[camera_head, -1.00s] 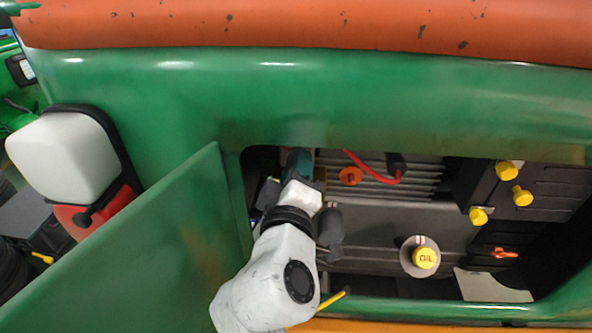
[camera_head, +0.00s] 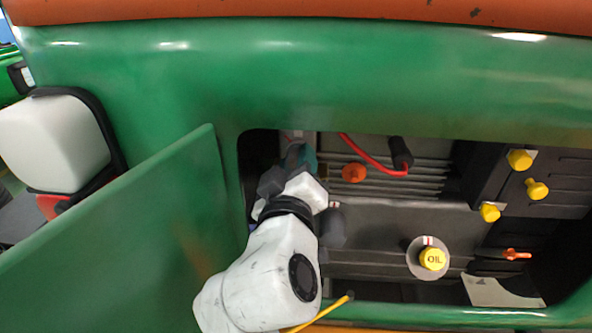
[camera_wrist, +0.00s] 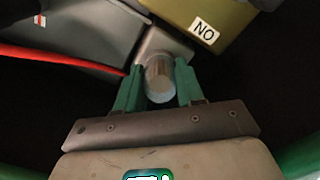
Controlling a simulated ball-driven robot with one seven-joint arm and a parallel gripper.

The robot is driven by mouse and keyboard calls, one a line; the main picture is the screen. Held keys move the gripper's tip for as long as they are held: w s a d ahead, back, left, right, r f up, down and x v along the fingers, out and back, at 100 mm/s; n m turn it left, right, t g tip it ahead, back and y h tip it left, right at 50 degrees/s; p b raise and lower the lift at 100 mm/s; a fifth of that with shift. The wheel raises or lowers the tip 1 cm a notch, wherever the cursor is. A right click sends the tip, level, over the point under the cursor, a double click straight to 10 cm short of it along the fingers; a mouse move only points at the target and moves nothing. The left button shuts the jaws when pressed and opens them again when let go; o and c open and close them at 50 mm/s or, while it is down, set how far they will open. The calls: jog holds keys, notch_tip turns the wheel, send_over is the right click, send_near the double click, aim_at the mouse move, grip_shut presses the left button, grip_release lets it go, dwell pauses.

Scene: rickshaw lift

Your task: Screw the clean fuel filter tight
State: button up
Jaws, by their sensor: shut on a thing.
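The fuel filter (camera_wrist: 160,80) is a small clear-grey cylinder in the wrist view, set against a grey mount (camera_wrist: 163,43). My gripper (camera_wrist: 158,88) has its two green fingers on either side of the filter and is shut on it. In the head view my gripper (camera_head: 299,158) is inside the engine bay at its upper left, and the filter is hidden there by my arm. The frames do not show how tightly the filter sits in the mount.
An open green panel (camera_head: 130,230) stands left of the bay. A red cable (camera_head: 372,160), an orange cap (camera_head: 354,173), a yellow oil cap (camera_head: 432,259) and several yellow knobs (camera_head: 520,160) lie to the right. A box marked "NO" (camera_wrist: 215,22) is close above the filter in the wrist view.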

jog(key=shift+r, duration=0.15)
jog(key=shift+m+b, duration=0.7)
jog(key=shift+b, duration=0.05)
jog(key=shift+w+d+m+b, duration=0.1)
jog(key=shift+d+m+b, duration=0.05)
jog(key=shift+m+b, duration=1.85)
jog(key=shift+b, duration=0.15)
jog(key=shift+d+m+b, duration=0.1)
jog(key=shift+m+b, duration=1.4)
jog(key=shift+b, duration=0.05)
jog(key=o, duration=1.1)
jog(key=shift+w, duration=0.1)
jog(key=shift+c, duration=0.5)
jog(key=shift+a, duration=0.2)
jog(key=shift+c, duration=0.4)
jog(key=shift+s, duration=0.2)
